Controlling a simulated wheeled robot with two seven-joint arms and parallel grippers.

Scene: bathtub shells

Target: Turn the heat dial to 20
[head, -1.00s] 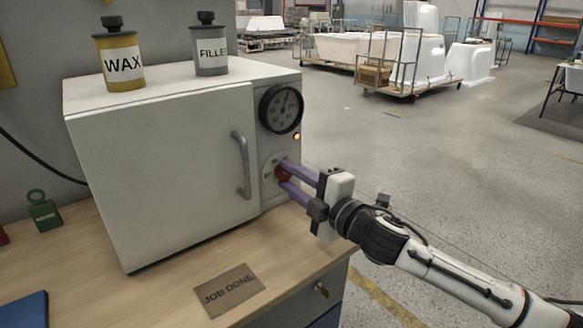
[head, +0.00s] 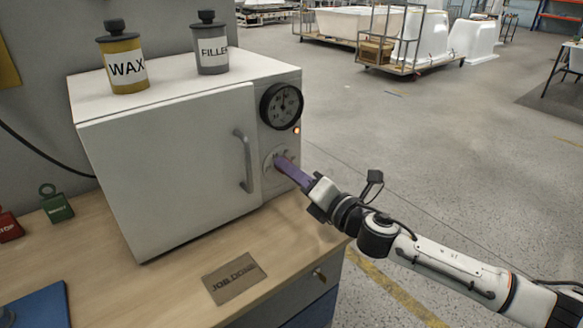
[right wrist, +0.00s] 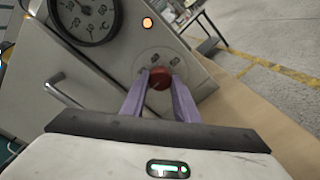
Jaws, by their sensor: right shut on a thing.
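The heat dial is a red knob (right wrist: 160,79) on a pale round plate with printed marks (right wrist: 167,59), low on the right part of the white oven's (head: 175,165) front. My right gripper (head: 280,160) reaches it from the lower right, and its purple fingers are shut on the knob, one on each side in the right wrist view (right wrist: 158,80). In the head view the fingers mostly hide the knob. The printed numbers are too small to read surely. A black round gauge (head: 282,105) sits above, with a lit orange lamp (head: 297,131) between. My left gripper is out of view.
A WAX can (head: 125,65) and a FILLER can (head: 212,50) stand on the oven. A JOB DONE plate (head: 234,278) lies on the wooden bench. A green weight (head: 57,204) and a red one (head: 9,227) are at left. The oven's handle (head: 244,160) is left of the dial.

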